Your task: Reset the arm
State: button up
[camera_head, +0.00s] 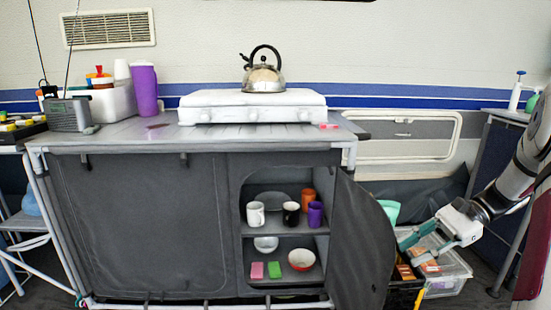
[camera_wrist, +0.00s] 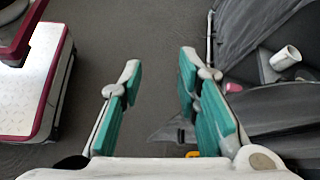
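My gripper (camera_head: 412,243) is at the right in the head view, at the end of my white and grey arm, in front of the plastic bin right of the cabinet. In the wrist view my gripper (camera_wrist: 156,85) has its two teal-padded fingers spread wide apart. Nothing is between the fingers; only grey floor shows there.
The cabinet's open door (camera_head: 362,245) hangs just left of my gripper. A clear bin (camera_head: 447,283) and a black crate (camera_head: 403,297) sit below it. Cups and bowls stand on the cabinet shelves (camera_head: 285,235). A kettle (camera_head: 263,78) stands on the white stove (camera_head: 250,100).

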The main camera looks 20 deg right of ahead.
jog(key=s+a+r+n+g+h, duration=0.25)
jog(key=s+a+r+n, duration=0.2)
jog(key=a, duration=0.55)
jog(key=s+a+r+n+g+h, duration=0.2)
jog(key=s+a+r+n+h, duration=0.15)
jog(key=a+r, duration=0.4)
jog(key=s+a+f+n+t+h, duration=0.1)
jog(key=s+a+f+n+h, duration=0.25)
jog(key=s, duration=0.55)
jog(key=s+a+n+t+h, duration=0.2)
jog(key=s+a+n, duration=0.2)
jog(key=s+n, duration=0.3)
notch_tip(320, 180, up, 40)
jog(key=m+t+p, duration=0.1)
jog(key=t+p, duration=0.2)
jog(key=p, duration=3.5)
jog(key=shift+s+t, duration=0.35)
jog(key=shift+s, duration=0.1)
jog(key=shift+f, duration=0.1)
